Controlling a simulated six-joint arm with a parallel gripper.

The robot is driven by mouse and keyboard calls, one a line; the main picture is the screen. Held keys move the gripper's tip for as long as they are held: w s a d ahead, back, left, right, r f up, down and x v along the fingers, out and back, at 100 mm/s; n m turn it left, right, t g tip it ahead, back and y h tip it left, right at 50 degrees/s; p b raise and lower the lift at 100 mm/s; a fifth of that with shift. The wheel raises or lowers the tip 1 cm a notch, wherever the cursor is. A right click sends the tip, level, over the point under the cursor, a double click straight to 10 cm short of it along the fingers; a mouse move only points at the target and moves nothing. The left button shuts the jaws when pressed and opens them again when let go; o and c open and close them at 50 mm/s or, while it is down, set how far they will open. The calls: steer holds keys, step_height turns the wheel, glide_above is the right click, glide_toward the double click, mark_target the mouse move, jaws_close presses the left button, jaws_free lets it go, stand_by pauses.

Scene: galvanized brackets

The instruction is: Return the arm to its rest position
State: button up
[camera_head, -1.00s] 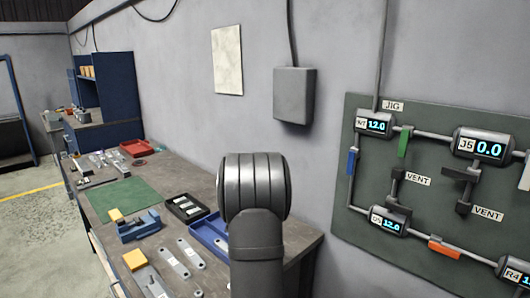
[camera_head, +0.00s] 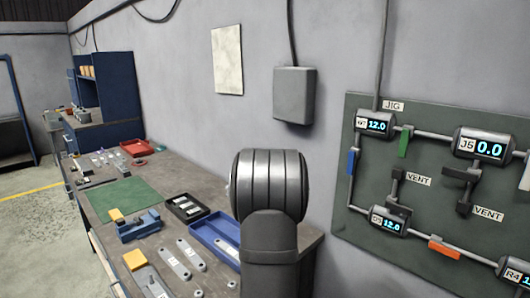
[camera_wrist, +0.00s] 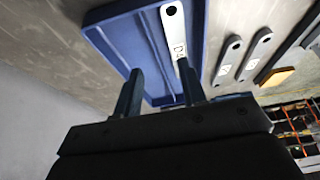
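My gripper (camera_wrist: 159,68) shows in the wrist view with its two dark fingers apart and nothing between them. Beyond the fingers is a blue tray (camera_wrist: 112,52) with a pale, labelled galvanized bracket (camera_wrist: 173,28) lying in it. In the head view my arm link stands in front of the bench's right end, and the gripper itself is hidden. The blue tray (camera_head: 205,229) shows there to the left of my arm, partly covered by it.
The bench (camera_head: 165,175) also holds a black tray (camera_head: 177,216) with pale parts, a green mat (camera_head: 135,193), a blue fixture (camera_head: 138,230), several loose brackets (camera_head: 173,262) and a red tray (camera_head: 136,151). A wall box (camera_head: 294,95) and a gauge panel (camera_head: 420,180) are behind and right.

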steer(key=s+d+r, duration=0.2)
steer(key=d+r, duration=0.1)
steer(key=d, duration=0.1)
steer(key=s+a+f, duration=0.1)
steer(key=s+a, duration=0.1)
steer(key=a, duration=1.5)
steer(key=s+a+f, duration=0.1)
steer(key=s+a, duration=0.2)
steer(key=a, duration=1.5)
steer(key=shift+s+a, duration=0.2)
steer(key=shift+s, duration=0.15)
steer(key=shift+o, duration=0.4)
